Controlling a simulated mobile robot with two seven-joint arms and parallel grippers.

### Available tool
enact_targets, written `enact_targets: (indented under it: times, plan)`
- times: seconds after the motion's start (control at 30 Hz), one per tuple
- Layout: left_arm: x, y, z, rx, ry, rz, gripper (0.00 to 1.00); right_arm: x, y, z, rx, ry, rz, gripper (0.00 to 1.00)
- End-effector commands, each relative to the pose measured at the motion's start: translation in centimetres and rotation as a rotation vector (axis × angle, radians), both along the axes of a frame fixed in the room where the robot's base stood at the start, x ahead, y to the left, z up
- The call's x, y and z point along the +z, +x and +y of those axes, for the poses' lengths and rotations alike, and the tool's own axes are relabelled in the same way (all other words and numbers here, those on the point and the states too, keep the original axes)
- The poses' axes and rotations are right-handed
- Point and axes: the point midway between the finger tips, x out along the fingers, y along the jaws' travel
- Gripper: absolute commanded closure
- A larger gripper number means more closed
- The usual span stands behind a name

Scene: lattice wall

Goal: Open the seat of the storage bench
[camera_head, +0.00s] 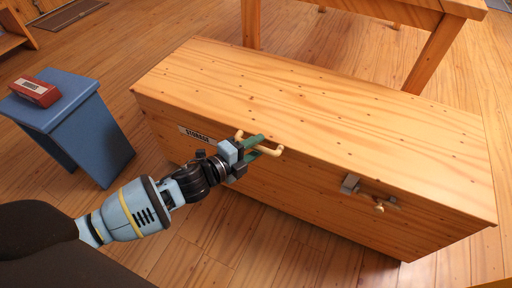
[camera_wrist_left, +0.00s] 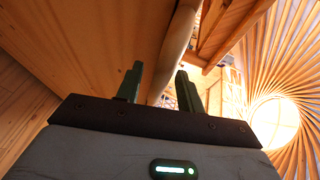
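The wooden storage bench (camera_head: 320,112) stands in the middle of the head view with its seat lid down flat. A pale handle (camera_head: 279,151) sits at the front edge of the lid, near a STORAGE label (camera_head: 196,134). My left gripper (camera_head: 260,146) is at this handle, its two green fingers apart. In the left wrist view, the pale handle bar (camera_wrist_left: 178,45) runs between the two fingers (camera_wrist_left: 158,88), with gaps visible; contact cannot be told. My right gripper is not in view.
A metal latch with a knob (camera_head: 379,208) is on the bench front at right. A blue stool (camera_head: 83,122) with a red box (camera_head: 36,91) on it stands at left. A wooden table (camera_head: 432,52) stands close behind the bench. Floor in front is clear.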

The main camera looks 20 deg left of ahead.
Motion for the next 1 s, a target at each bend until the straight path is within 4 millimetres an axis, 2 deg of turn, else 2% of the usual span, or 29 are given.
enact_targets:
  times: [0.37, 0.67, 1.0]
  plan:
    - [-0.07, 0.44, -0.23, 0.0, 0.0, 0.001, 0.62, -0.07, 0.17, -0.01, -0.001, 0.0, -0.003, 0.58]
    - [-0.17, 0.39, -0.22, 0.0, 0.0, 0.002, 1.0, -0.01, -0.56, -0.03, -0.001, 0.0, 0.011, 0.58]
    - [-0.16, 0.16, -0.21, 0.001, 0.002, 0.01, 1.0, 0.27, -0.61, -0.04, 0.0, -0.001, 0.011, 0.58]
